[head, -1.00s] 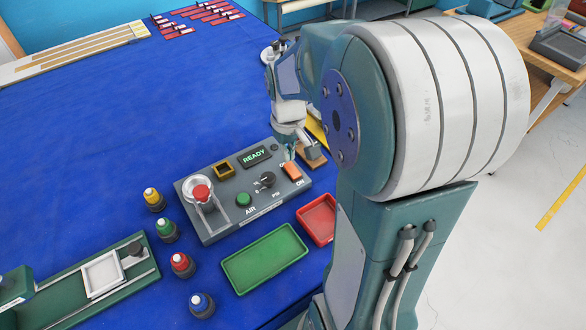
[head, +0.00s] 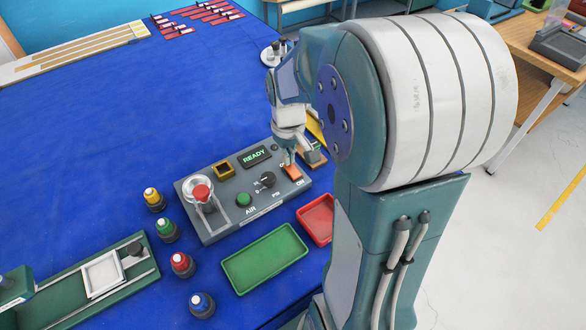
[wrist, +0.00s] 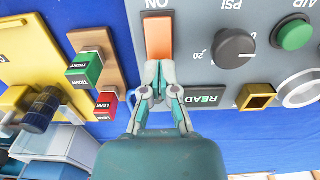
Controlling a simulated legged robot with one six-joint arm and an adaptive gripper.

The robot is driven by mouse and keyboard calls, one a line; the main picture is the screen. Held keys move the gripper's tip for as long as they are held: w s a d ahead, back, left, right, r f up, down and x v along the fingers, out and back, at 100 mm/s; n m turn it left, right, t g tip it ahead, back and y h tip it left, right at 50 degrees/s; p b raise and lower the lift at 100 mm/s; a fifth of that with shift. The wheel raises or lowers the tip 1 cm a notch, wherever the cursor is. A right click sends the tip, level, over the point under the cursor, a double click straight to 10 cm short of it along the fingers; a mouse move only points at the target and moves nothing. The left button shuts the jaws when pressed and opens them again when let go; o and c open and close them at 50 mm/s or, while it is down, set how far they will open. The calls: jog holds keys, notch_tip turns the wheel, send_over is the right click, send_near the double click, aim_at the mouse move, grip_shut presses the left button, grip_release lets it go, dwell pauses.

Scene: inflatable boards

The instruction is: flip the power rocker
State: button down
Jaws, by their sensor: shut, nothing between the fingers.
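The power rocker (head: 293,173) is an orange switch at the right end of the grey control panel (head: 222,222). In the wrist view the rocker (wrist: 158,38) stands upright in the picture, with the "ON" label at its top end. My gripper (head: 289,161) is shut and empty, pointing down at the rocker's far end. In the wrist view my closed fingertips (wrist: 158,70) overlap the rocker's lower end in the picture and seem to touch it; exact contact is hard to tell. The rocker's end under the fingertips is partly hidden.
The panel also carries a black knob (head: 267,180), a green button (head: 243,200) and a red guarded button (head: 201,193). A green tray (head: 264,260) and a red tray (head: 317,219) lie in front.

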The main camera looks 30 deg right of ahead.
jog(key=shift+f, duration=0.65)
dwell(0.3)
jog(key=shift+r, duration=3.55)
jog(key=shift+a, duration=0.1)
jog(key=s+a+r+t, duration=0.5)
jog(key=s+a+r, duration=0.2)
jog(key=s+a, duration=0.3)
jog(key=s, duration=0.2)
jog(key=shift+s+a+t, duration=0.3)
jog(key=shift+s+a, duration=0.05)
